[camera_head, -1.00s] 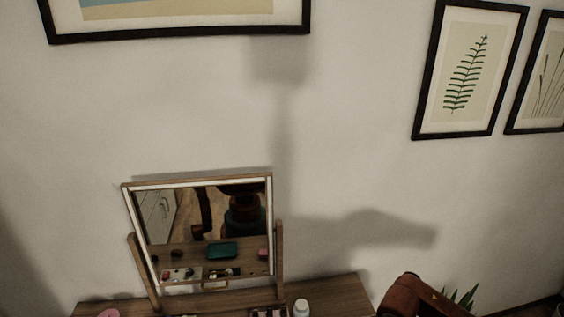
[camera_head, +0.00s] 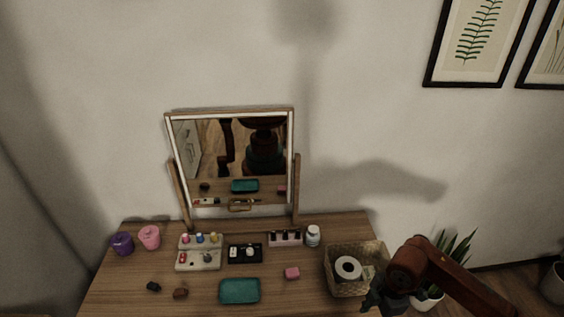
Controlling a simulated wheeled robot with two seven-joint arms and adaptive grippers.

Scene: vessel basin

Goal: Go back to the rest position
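My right arm comes in from the lower right, and its gripper (camera_head: 374,298) hangs by the near right corner of the wooden vanity table (camera_head: 120,285). It is beside the wicker basket (camera_head: 340,285), and I cannot tell whether it touches the basket. The fingers are dark teal and small, partly at the bottom edge, so their opening is unclear. My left gripper is not in view. A white roll (camera_head: 348,268) lies in the basket.
A tilting mirror (camera_head: 222,113) stands at the table's back. A potted plant (camera_head: 455,250) stands right.

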